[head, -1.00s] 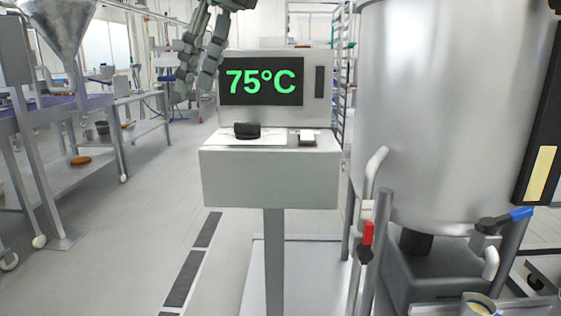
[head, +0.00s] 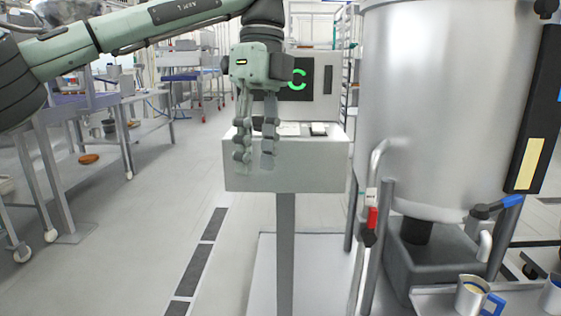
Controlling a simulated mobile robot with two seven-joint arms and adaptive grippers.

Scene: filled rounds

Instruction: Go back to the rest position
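My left gripper (head: 255,158) hangs from my green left arm, which comes in across the top left. Its two fingers point down, with a visible gap between them and nothing held. It is in front of the control stand (head: 310,165) in the picture and covers part of its screen (head: 298,79), where only a green "C" shows. A dark object on the stand's top is mostly hidden behind the fingers. My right gripper is out of view.
A large steel tank (head: 445,110) stands at the right, with a red-handled valve (head: 373,217) and a blue-handled valve (head: 512,201). Metal cups (head: 472,295) are at the lower right. Worktables line the left. The floor (head: 150,220) left of the stand is clear.

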